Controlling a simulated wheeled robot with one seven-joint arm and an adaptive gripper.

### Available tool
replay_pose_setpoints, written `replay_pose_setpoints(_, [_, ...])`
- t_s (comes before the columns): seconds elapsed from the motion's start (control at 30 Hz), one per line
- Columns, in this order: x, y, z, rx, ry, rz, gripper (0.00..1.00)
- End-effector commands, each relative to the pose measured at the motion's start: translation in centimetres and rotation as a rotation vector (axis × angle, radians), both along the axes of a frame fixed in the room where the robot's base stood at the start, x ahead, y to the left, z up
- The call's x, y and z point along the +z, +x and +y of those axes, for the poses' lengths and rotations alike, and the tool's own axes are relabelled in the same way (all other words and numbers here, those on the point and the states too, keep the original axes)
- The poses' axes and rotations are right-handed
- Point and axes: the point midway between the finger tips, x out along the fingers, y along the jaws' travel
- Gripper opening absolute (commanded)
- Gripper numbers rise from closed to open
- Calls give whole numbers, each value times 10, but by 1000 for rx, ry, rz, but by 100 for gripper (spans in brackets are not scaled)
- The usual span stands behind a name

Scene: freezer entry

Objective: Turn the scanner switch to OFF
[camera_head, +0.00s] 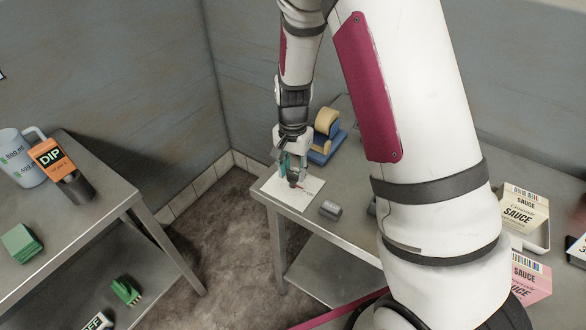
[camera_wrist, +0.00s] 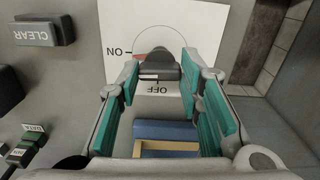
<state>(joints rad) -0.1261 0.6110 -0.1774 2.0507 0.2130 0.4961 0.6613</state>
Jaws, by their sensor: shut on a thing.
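The scanner switch is a dark knob (camera_wrist: 158,70) on a white plate (camera_wrist: 120,25) that also shows in the head view (camera_head: 273,190), lying at the near left corner of the right-hand table. In the wrist view the plate's ON label is left of the knob and OFF is below it, both upside down. A red mark is beside the knob near ON, and a small white mark shows on the knob's lower edge. The knob's exact setting is hard to read. My gripper (camera_head: 291,179) points down over the plate, its teal-padded fingers shut on the knob.
A blue and yellow object (camera_head: 326,140) stands behind my gripper. A dark CLEAR block (camera_wrist: 44,29) lies beside the plate. Sauce boxes (camera_head: 524,222) are at the right. A left table (camera_head: 100,205) holds a jug (camera_head: 22,158) and a DIP box (camera_head: 53,158); floor separates the tables.

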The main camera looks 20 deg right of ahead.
Motion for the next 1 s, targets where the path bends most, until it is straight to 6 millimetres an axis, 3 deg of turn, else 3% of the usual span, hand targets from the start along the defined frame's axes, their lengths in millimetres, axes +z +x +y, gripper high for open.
replay_pose_setpoints(1.0, [0,-1,0,910,1,2,5])
